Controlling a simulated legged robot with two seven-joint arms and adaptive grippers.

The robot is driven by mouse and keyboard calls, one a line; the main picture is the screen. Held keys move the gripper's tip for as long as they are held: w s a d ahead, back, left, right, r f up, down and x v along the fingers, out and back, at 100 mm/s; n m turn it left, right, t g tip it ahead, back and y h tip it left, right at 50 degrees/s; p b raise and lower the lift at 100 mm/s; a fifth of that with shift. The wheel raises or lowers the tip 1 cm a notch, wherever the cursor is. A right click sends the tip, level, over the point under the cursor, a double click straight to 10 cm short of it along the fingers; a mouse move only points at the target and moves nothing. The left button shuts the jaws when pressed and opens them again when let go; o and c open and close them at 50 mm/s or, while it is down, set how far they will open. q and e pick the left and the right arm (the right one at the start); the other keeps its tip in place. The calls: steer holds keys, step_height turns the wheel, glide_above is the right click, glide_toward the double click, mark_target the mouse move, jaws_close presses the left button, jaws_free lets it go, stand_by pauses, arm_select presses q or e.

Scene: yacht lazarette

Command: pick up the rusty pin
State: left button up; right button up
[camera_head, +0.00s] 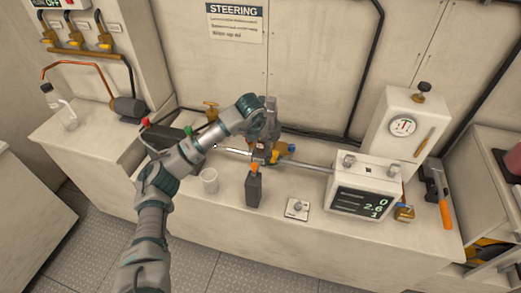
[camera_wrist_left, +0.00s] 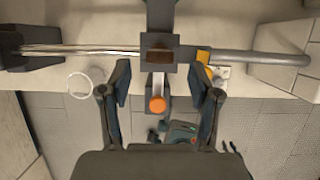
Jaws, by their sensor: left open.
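A small rusty brown piece, which looks like the rusty pin (camera_wrist_left: 159,54), sits in a dark block on the metal rod (camera_wrist_left: 90,50) in the left wrist view. In the head view my gripper largely hides this spot. My left gripper (camera_head: 266,155) points down over the rod's joint. In the left wrist view its fingers (camera_wrist_left: 161,72) are open and empty, spread on either side of the block. I cannot tell how far above the pin they are. My right gripper is not in view.
A white display box (camera_head: 364,187) stands right. A yellow fitting (camera_head: 283,149) is beside the gripper.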

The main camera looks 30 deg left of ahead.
mark_target(260, 142)
arm_select(q)
steer(key=x, duration=0.4)
steer(key=shift+w+a, duration=0.1)
steer(key=shift+w, duration=0.1)
steer(key=shift+w+f, duration=0.1)
steer(key=shift+f, duration=0.15)
jaws_close()
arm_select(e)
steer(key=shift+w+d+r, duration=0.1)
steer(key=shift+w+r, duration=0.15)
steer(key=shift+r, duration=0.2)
arm_select(q)
steer(key=shift+r, duration=0.1)
